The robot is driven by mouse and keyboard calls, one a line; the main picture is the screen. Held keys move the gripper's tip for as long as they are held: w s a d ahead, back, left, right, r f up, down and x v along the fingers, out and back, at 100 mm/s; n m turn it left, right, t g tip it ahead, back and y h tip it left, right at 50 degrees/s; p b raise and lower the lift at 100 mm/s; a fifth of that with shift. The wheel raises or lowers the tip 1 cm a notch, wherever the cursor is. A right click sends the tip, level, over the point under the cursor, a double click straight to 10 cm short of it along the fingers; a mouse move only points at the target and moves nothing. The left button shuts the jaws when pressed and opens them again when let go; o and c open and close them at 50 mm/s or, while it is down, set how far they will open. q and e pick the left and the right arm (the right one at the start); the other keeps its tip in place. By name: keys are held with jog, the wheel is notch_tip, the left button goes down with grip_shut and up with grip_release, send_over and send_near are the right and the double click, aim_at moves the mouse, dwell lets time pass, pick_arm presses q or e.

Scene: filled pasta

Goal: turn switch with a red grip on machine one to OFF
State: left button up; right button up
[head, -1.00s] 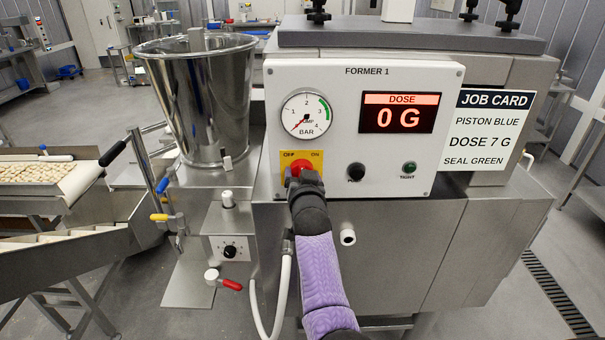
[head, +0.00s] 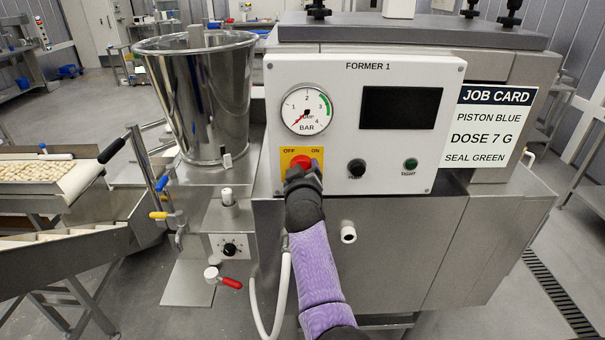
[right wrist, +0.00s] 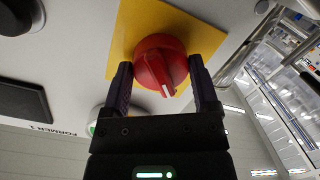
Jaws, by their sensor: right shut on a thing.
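The red grip of the switch (head: 300,161) sits on a yellow plate (head: 314,153) marked OFF on the left and ON on the right, low on the left of the FORMER 1 panel (head: 400,72). My right gripper (head: 302,172) is at the switch and partly hides it in the head view. In the right wrist view its two fingers (right wrist: 160,75) are closed on either side of the round red grip (right wrist: 165,50). A white mark on the grip shows there. The display (head: 400,108) above is dark. My left gripper is not in view.
A gauge (head: 306,111) is above the switch. A black knob (head: 357,168) and a green button (head: 410,164) are to its right. A steel hopper (head: 197,100) stands left, with a red-handled valve (head: 230,283) below. A job card (head: 495,125) is at right.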

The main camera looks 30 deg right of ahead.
jog(key=shift+f+n, duration=0.1)
jog(key=shift+n, duration=0.2)
dwell(0.4)
jog(key=o, duration=1.1)
